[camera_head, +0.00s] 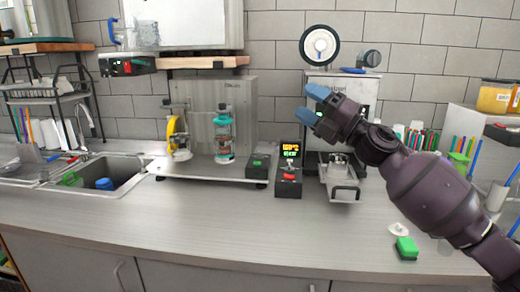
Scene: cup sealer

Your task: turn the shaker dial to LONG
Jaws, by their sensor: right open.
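A metal shaker-like machine (236,98) stands on a raised plate at the centre-left, with a yellow wheel (177,135) and a clear vessel with teal and red parts (223,138). A small dark box with a green top (258,165) sits at the plate's right end. Beside it stands a black control box (289,180) with a lit orange and green display and a red part. I cannot tell which part is the dial, nor read its setting. My right gripper (310,103) has blue fingertips, is open and empty, and is raised in front of the right-hand machine. My left gripper is out of view.
The right-hand machine (368,92) carries a white reel on top and a metal tray (341,181) in front. A green block (406,247) and a small white piece (399,229) lie at the right front. A sink (120,176) is at left. The front middle of the counter is clear.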

